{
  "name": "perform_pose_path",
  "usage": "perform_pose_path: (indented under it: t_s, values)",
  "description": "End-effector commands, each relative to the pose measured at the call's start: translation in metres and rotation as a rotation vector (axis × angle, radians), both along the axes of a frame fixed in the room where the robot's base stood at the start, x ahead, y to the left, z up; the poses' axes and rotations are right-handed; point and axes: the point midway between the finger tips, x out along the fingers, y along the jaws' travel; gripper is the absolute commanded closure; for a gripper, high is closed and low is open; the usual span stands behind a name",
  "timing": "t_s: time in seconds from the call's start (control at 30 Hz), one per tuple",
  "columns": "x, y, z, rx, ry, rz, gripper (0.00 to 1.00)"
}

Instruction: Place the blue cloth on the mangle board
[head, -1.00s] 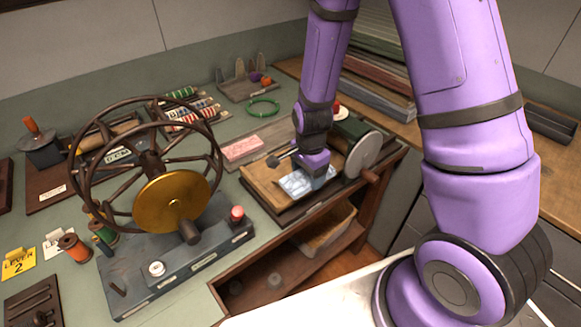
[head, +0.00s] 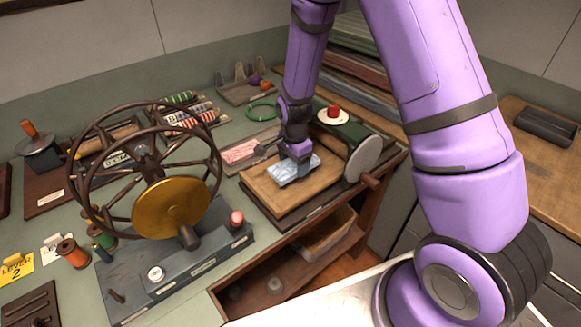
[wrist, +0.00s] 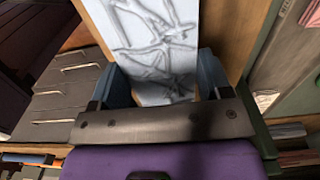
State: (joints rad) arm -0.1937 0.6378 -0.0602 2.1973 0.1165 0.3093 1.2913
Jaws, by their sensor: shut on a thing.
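The blue cloth (head: 293,172) is pale blue with darker crease-like markings. In the head view it is over the tan wooden board (head: 262,198) of the mangle; whether it touches the wood cannot be told. My gripper (head: 298,156) points down at the cloth's back edge. In the wrist view the cloth (wrist: 152,40) runs between the two blue fingers of my gripper (wrist: 165,88), which are shut on its near end. Brown wood (wrist: 228,30) shows to its right. My wrist hides part of the board's back edge.
A dark roller housing with a round grey disc (head: 364,160) and wooden handle stands right of the board. A red knob (head: 333,112) is behind. A pink patterned cloth (head: 238,152) lies to the left. A large spoked wheel (head: 150,165) stands further left. Shelves (head: 290,265) are below.

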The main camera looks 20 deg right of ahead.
Motion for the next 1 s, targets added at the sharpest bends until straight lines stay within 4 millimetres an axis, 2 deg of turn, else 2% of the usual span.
perform_pose_path:
  t_s: [0.3, 0.53, 0.93, 0.97, 1.0]
  values:
    - [0.024, 0.002, -0.002, 0.000, -0.001, 0.001, 0.53]
    - [0.021, 0.002, -0.035, 0.000, 0.003, 0.000, 0.53]
    - [0.021, 0.002, -0.040, 0.000, 0.001, 0.000, 0.53]
    - [0.021, 0.002, -0.040, 0.000, 0.000, 0.000, 0.24]
    - [0.021, 0.002, -0.039, 0.000, 0.000, 0.000, 0.15]
